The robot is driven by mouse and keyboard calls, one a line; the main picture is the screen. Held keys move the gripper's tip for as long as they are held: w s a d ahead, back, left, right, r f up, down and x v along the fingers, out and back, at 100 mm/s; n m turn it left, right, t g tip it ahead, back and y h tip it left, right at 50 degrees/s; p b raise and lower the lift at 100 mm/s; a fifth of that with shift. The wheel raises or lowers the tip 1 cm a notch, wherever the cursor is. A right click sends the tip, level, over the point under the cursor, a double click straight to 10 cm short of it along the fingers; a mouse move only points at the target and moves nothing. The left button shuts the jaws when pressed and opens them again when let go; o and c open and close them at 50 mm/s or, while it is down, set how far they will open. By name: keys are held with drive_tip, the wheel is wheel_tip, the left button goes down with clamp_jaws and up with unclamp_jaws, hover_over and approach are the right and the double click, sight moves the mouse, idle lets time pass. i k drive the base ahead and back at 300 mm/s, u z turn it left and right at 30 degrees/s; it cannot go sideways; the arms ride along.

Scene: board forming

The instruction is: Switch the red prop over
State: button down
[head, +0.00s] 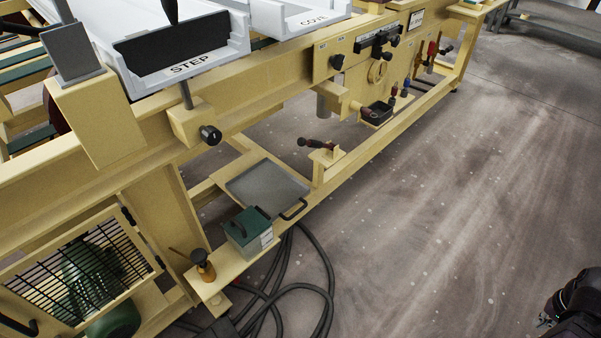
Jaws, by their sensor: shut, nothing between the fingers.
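No part is plainly marked as the red prop. A short lever with a dark red grip and black end (316,143) lies nearly level on a cream bracket at the machine's lower rail. Farther right, upright red-handled tools or levers (432,50) stand by the frame, too small to make out well. A dark part of my arm (575,305) shows in the bottom right corner, over the floor and well apart from the machine. My gripper's fingers cannot be seen.
The cream machine frame (250,100) runs across the left and top. White trays labelled STEP (190,66) and COIL (314,18) sit on it. A green box (248,232), bottle (204,266) and grey tray (268,188) are low down. Black cables (325,275) lie on the floor; the right is clear.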

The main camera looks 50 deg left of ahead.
sight(302, 141)
drive_tip(key=z, duration=0.4)
drive_tip(key=k, duration=0.35)
drive_tip(key=u, duration=1.25)
drive_tip(key=i, duration=0.5)
